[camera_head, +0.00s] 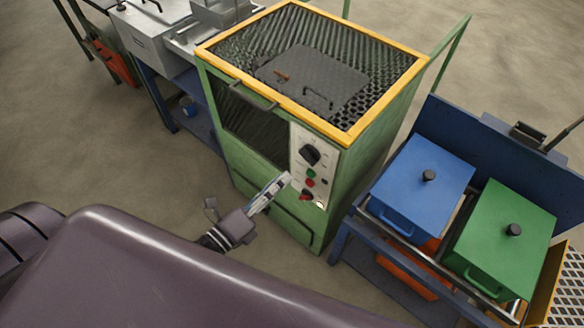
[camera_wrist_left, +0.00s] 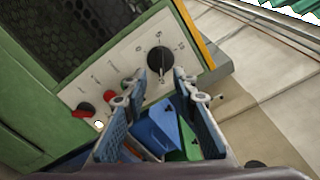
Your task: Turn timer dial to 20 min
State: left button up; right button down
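The green furnace (camera_head: 225,115) has a pale control panel (camera_head: 326,140) on its front right. A large black round dial (camera_head: 310,154) sits near the top of this panel. It shows in the left wrist view as a black knob (camera_wrist_left: 160,60) with small marks around it; I cannot read its setting. My left gripper (camera_head: 282,181) is in front of the panel's lower left edge. In the left wrist view my left gripper (camera_wrist_left: 157,80) is open and empty, its two fingers apart just below the dial in the picture. It does not appear to touch the dial. My right gripper is not in view.
A green button (camera_head: 311,173), a red button (camera_head: 309,183) and a smaller red-and-black knob (camera_head: 306,195) sit below the dial. A blue box (camera_head: 425,170) and a green box (camera_head: 510,225) stand on a rack at the right.

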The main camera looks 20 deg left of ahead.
pick_arm(q)
jog(key=shift+v, duration=1.55)
jog(key=s+a+f+n+g+y, duration=0.1)
jog(key=s+f+n+g+y, duration=0.3)
jog(key=f, duration=0.7)
jog(key=s+a+f+n+g+h, duration=0.1)
jog(key=s+f+n, duration=0.1)
jog(key=f+n, duration=0.65)
jog(key=s+a+f+n+g+y, duration=0.1)
jog(key=s+f+n+g+y, duration=0.15)
jog(key=f, duration=0.95)
jog(key=s+f+n+g, duration=0.4)
jog(key=s+f, duration=0.3)
jog(key=s, duration=0.4)
jog(key=s+a+f+n+g, duration=0.1)
jog(key=s+f+n+g, duration=0.3)
jog(key=s, duration=0.8)
notch_tip(320, 180, down, 4)
jog(key=n, duration=0.2)
jog(key=shift+f+n+y, duration=0.2)
jog(key=shift+n+y, duration=0.15)
jog(key=shift+n, duration=0.05)
jog(key=shift+w+g, duration=0.1)
jog(key=shift+g, duration=0.15)
jog(key=shift+c, duration=0.2)
